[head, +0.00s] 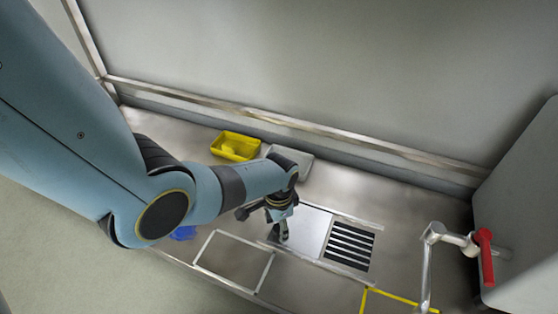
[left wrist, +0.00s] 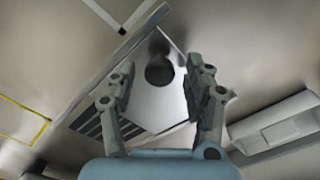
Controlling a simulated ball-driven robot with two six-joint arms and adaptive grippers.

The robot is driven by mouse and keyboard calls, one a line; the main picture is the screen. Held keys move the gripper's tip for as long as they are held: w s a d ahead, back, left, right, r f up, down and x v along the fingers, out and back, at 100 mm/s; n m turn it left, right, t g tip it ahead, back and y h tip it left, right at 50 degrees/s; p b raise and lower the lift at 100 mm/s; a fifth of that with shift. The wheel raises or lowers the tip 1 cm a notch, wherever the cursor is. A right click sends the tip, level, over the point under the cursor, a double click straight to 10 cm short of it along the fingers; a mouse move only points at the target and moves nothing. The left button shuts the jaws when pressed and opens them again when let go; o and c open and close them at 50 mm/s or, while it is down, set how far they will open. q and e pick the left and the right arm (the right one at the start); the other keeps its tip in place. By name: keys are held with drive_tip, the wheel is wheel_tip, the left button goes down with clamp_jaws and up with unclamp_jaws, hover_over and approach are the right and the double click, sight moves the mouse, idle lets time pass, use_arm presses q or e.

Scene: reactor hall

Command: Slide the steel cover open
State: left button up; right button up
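The steel cover (head: 309,231) is a pale flat plate between two rails on the bench. A black slotted grille (head: 350,246) shows bare to its right. In the left wrist view the cover (left wrist: 156,108) carries a dark round knob (left wrist: 159,74), and part of the grille (left wrist: 95,125) shows at lower left. My left gripper (head: 281,234) points down at the cover's left end. In the left wrist view its fingers are apart, with the knob seen between them; I cannot tell whether they touch it. My right gripper is in neither view.
A yellow bin (head: 228,154) and a grey tray (head: 303,157) stand behind the cover. A pipe with a red lever (head: 486,257) rises at the right. A white outlined rectangle (head: 212,234) lies at front left, a yellow outline (head: 402,299) at front right. A blue thing (head: 183,233) is partly hidden by my arm.

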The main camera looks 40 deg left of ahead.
use_arm(q)
drive_tip(key=shift+r, duration=0.15)
wheel_tip(320, 180, up, 12)
idle(0.7)
drive_tip(key=shift+s+f, duration=0.1)
drive_tip(key=shift+f, duration=0.15)
